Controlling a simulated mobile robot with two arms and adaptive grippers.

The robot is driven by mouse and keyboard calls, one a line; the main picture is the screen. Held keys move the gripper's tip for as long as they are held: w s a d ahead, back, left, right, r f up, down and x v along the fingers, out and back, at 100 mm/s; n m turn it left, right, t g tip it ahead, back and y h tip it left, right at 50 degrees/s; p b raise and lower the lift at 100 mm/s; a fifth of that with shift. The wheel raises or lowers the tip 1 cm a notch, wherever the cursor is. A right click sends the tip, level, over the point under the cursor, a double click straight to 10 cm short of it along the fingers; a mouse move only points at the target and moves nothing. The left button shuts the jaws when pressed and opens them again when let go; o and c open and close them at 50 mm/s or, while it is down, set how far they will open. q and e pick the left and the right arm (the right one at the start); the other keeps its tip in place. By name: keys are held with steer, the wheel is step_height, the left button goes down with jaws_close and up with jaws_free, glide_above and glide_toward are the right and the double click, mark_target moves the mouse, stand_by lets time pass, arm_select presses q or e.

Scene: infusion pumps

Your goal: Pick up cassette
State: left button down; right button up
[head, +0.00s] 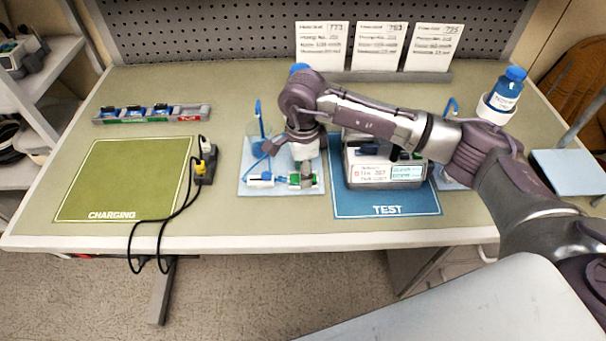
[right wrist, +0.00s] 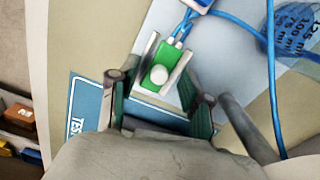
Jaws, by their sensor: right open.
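The cassette (head: 309,184) is a small green and white piece on the light blue mat (head: 250,190), left of the blue TEST mat (head: 385,208). In the right wrist view the green cassette (right wrist: 163,68) has a white round knob and pale side rails, with blue tubes running from its far end. My right gripper (head: 302,178) is down at the cassette and partly hides it. In the wrist view the right gripper (right wrist: 160,98) is open, its fingers apart on either side of the cassette's near end. I cannot tell whether they touch it. My left gripper is out of view.
A pump (head: 388,165) stands on the TEST mat behind my right arm. A blue-capped bottle (head: 507,88) is at the back right. A sorting tray (head: 180,113) lies at the back left. The green CHARGING mat (head: 122,180) is bare; a power strip with a cable (head: 204,165) sits beside it.

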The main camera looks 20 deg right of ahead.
jaws_close()
steer(key=shift+r, duration=0.1)
stand_by(0.3)
